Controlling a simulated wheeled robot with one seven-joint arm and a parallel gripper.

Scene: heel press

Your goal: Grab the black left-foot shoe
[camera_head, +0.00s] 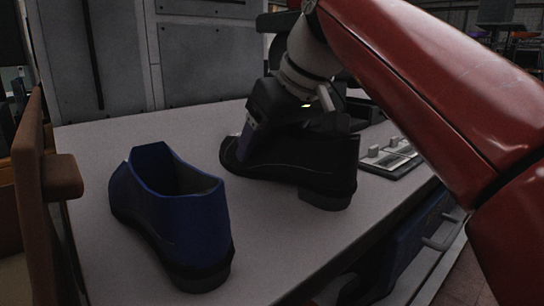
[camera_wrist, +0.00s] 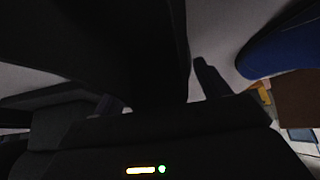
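The black shoe (camera_head: 300,160) stands upright on the table in the head view, toe to the left and heel to the right. My gripper (camera_head: 290,122) is down at its upper part, with one finger showing on the near left side. In the wrist view the dark shoe (camera_wrist: 130,45) fills much of the upper middle and reaches between the fingertips of my gripper (camera_wrist: 160,95). A pale gap shows between the shoe and the right finger, so the fingers look open around it. Whether the left finger touches is too dark to tell.
A blue shoe (camera_head: 172,215) stands on the table (camera_head: 265,240) at the front left; part of it shows in the wrist view (camera_wrist: 290,45). A control panel (camera_head: 392,157) lies right of the black shoe. A brown wooden chair (camera_head: 60,178) is at the left edge. Grey cabinets (camera_head: 205,65) stand behind.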

